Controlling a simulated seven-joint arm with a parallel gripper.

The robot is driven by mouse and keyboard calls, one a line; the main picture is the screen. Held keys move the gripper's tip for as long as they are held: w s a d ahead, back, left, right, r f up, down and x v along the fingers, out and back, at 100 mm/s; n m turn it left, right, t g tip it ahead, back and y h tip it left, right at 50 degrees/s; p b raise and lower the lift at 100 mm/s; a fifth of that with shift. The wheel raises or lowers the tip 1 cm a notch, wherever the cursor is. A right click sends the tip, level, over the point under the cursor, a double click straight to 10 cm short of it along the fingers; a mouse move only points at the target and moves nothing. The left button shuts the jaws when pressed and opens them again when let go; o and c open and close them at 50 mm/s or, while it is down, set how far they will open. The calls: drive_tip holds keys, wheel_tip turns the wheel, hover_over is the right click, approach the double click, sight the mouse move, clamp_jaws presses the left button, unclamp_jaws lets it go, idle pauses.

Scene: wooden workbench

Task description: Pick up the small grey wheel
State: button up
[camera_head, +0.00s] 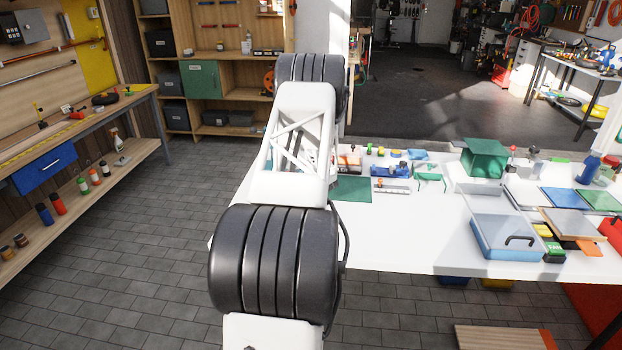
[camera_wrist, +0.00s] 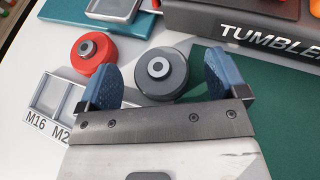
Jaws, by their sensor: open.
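The small grey wheel (camera_wrist: 172,84) lies on the white bench top in the wrist view, with a lighter hub in its middle. My gripper (camera_wrist: 164,76) is open, with one blue finger pad to the left of the wheel and one to its right. There is a gap on the right side; the left pad looks close to the wheel, and I cannot tell whether it touches. Nothing is held. In the head view my arm hides the gripper and the wheel.
A red wheel (camera_wrist: 93,66) sits just left of the left finger. A labelled grey tray (camera_wrist: 47,97) lies at the left. A dark box marked TUMBLER (camera_wrist: 232,20) stands behind. A green mat (camera_wrist: 285,108) lies at the right. A blue case (camera_head: 505,238) stands farther right on the bench.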

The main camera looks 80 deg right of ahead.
drive_tip(key=shift+w+d+f, duration=0.1)
drive_tip(key=shift+d+f, duration=0.05)
drive_tip(key=shift+d, duration=0.15)
drive_tip(key=shift+c, duration=0.3)
drive_tip(key=c, duration=1.1)
drive_tip(key=shift+o, duration=0.2)
drive_tip(key=shift+r, duration=1.65)
drive_tip(key=shift+a+r, duration=0.2)
drive_tip(key=shift+a, duration=0.1)
drive_tip(key=a, duration=0.5)
drive_tip(key=s+a+r, duration=0.1)
drive_tip(key=a, duration=0.9)
drive_tip(key=shift+s+a+r, duration=0.2)
drive_tip(key=shift+s, duration=0.05)
